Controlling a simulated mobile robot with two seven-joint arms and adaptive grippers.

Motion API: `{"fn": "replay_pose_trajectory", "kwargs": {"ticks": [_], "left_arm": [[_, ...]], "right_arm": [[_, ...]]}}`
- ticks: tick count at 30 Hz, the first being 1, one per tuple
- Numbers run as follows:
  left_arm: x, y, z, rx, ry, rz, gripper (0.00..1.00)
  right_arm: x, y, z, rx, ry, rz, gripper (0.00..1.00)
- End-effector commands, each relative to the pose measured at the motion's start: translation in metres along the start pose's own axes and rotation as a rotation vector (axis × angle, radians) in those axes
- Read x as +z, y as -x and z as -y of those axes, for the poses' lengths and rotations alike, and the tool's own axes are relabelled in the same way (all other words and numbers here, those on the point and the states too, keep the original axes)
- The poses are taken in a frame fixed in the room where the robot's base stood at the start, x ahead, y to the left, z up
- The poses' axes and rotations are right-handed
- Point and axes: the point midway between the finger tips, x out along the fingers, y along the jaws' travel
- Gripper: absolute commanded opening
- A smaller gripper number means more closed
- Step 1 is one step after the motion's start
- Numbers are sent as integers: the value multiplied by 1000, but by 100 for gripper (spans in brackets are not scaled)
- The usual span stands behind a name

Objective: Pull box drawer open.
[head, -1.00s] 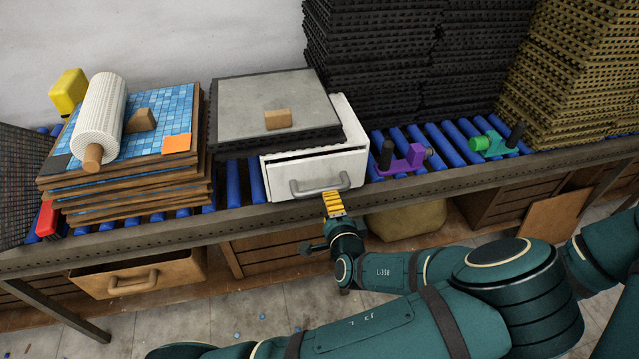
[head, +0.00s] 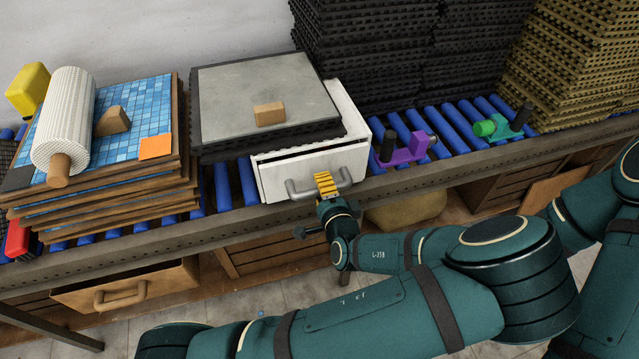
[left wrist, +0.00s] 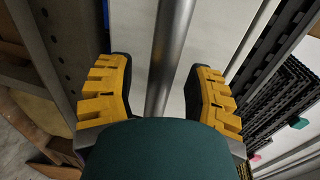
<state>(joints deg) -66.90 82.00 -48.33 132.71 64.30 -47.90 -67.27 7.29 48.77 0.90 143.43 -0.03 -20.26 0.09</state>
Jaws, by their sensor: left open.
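The white box (head: 349,112) stands on the roller conveyor with a grey-topped dark slab on it. Its white drawer front (head: 275,178) faces me, with a thin dark gap along its top edge. A grey bar handle (head: 298,193) is fixed across that front. My left gripper (head: 326,183) is at the handle, its yellow fingers overlapping the bar's middle. In the left wrist view the handle bar (left wrist: 168,60) runs between the spread fingers of my left gripper (left wrist: 160,92), with a gap on each side. My right gripper is not in view.
A stack of tiled boards (head: 110,205) with a white roll (head: 65,120) lies left of the box. Purple (head: 405,150) and green (head: 503,125) tools stand to the right. The conveyor's front rail (head: 230,222) passes below the drawer. An open wooden drawer (head: 125,290) hangs lower left.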

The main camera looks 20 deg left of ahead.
Motion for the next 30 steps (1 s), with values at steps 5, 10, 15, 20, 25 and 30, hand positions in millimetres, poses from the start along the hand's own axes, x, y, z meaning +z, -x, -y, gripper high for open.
{"fn": "replay_pose_trajectory", "kwargs": {"ticks": [5,10,15,20,25,30], "left_arm": [[0,1,-1,0,0,0,52],[0,1,-1,0,0,0,52],[0,1,-1,0,0,0,9],[0,1,-1,0,0,0,0],[0,1,-1,0,0,0,0],[0,1,-1,1,-1,0,0]], "right_arm": [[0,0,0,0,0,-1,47],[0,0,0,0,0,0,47],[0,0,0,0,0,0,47],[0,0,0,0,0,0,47],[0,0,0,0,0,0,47],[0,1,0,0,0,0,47]]}}
